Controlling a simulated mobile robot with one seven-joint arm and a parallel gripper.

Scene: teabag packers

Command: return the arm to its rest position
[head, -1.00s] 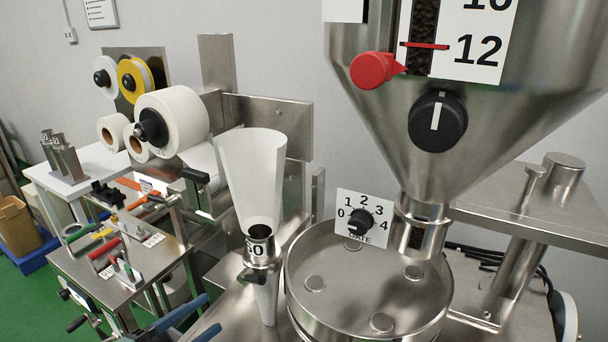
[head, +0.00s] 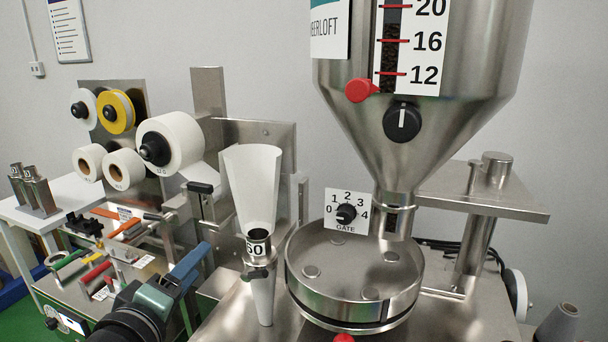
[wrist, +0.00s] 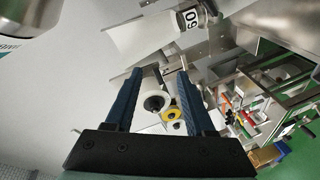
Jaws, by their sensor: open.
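My gripper (head: 192,264) shows at the lower middle left of the head view, with blue fingers and part of my arm behind it. It is in front of the steel bench, left of the white funnel (head: 252,185) with the 60 label. In the wrist view my gripper (wrist: 156,75) has its two blue fingers spread apart, with nothing held between them. The white roll (wrist: 152,82) and yellow roll (wrist: 172,113) seen between the fingers are in the background. The lower arm is cut off by the frame edge.
The steel hopper (head: 440,110) with its black knob (head: 402,122) and red pointer (head: 359,90) stands right, above the round pan (head: 335,262). A gate dial (head: 346,214) sits behind the pan. Paper rolls (head: 170,143) and a tool bench (head: 150,262) stand left.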

